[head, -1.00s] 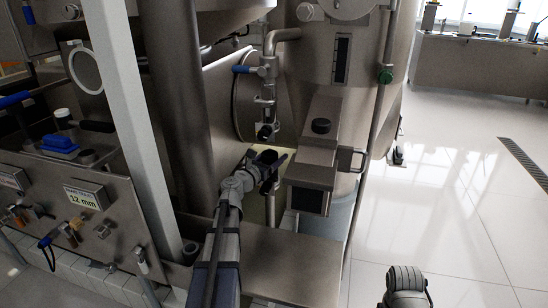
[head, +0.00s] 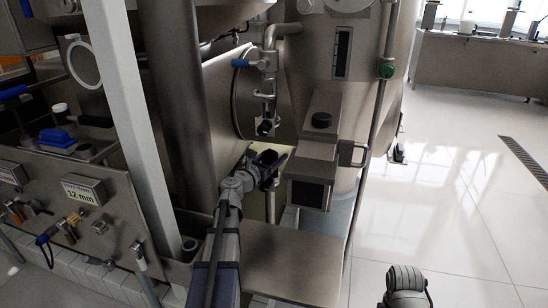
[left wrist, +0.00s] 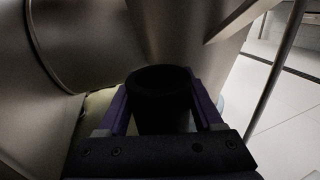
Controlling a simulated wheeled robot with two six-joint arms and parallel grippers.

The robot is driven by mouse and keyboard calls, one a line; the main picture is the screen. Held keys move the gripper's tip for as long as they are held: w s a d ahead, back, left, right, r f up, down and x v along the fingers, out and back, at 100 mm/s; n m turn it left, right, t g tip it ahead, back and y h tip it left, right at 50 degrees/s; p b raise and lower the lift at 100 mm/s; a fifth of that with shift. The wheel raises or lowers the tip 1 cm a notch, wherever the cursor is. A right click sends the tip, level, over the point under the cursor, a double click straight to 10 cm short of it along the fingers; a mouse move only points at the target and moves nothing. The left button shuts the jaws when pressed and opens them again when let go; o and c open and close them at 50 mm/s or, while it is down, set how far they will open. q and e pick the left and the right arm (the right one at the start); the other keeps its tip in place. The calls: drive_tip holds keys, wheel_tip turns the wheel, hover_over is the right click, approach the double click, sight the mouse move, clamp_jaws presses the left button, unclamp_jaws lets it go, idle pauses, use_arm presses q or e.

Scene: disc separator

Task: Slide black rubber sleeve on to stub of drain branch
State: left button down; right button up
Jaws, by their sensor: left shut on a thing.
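The black rubber sleeve (head: 267,157) is held in my left gripper (head: 271,170). In the left wrist view the sleeve (left wrist: 160,92) stands as a dark cylinder between the two purple fingers (left wrist: 161,110), its rim toward the top of the picture. The drain branch (head: 268,88) is a steel pipe with a blue-handled valve (head: 242,63), coming down in front of the round tank end. Its dark lower end, the stub (head: 265,127), shows above the sleeve in the head view, with a gap between them. My right gripper is not in view.
A steel box with a black knob (head: 321,121) stands close to the right of my left gripper. A steel column (head: 178,110) and a pale post (head: 130,130) stand to the left. A flat steel plate (head: 285,262) lies below. Open white floor is at right.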

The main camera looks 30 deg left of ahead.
use_arm(q)
drive_tip(key=shift+f+b, duration=0.35)
drive_tip(key=shift+f, duration=0.05)
idle(0.9)
unclamp_jaws()
idle(0.3)
drive_tip(key=s, duration=0.8)
drive_tip(key=shift+a, duration=0.25)
drive_tip(key=shift+s, duration=0.1)
drive_tip(key=s, duration=0.4)
drive_tip(key=shift+s+a, duration=0.15)
drive_tip(key=shift+s, duration=0.2)
